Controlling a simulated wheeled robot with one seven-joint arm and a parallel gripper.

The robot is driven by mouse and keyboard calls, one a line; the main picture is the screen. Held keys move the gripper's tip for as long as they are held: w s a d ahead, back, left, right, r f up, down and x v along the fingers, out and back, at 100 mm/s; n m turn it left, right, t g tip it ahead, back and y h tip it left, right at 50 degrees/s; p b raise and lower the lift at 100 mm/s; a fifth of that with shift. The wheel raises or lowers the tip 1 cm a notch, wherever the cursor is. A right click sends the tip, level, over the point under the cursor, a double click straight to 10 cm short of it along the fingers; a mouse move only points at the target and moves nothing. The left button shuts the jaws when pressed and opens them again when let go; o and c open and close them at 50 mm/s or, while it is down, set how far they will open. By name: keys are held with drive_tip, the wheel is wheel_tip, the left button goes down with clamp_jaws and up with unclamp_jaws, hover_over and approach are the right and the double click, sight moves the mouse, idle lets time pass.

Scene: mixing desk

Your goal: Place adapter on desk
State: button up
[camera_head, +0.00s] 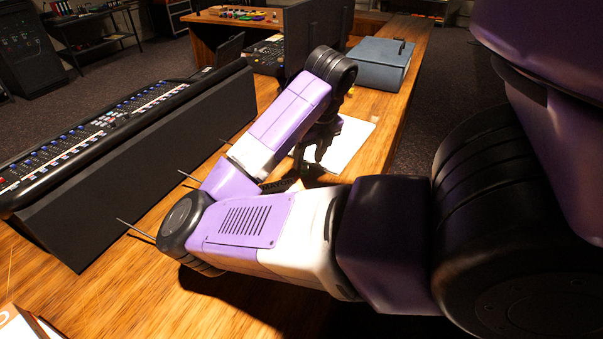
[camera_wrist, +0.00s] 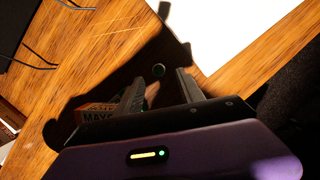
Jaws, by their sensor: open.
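My gripper (camera_wrist: 159,76) is open in the wrist view. Its two dark fingers are apart and point down toward the wooden desk (camera_wrist: 95,55). In the head view my gripper (camera_head: 318,152) hangs low over the desk (camera_head: 165,290), partly hidden by my arm. I cannot make out the adapter there.
A white sheet (camera_head: 348,145) lies beside my gripper. An orange box lettered "MAYC" (camera_wrist: 97,117) is partly hidden behind the left finger. The mixing console (camera_head: 120,125) with thin rods fills the left. A blue-grey case (camera_head: 382,65) stands farther back. The desk's near part is mostly clear.

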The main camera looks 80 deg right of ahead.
sight(306, 165)
drive_tip(key=shift+p+x, duration=0.5)
drive_tip(key=shift+x, duration=2.6)
drive_tip(key=shift+w+r, duration=0.1)
clamp_jaws()
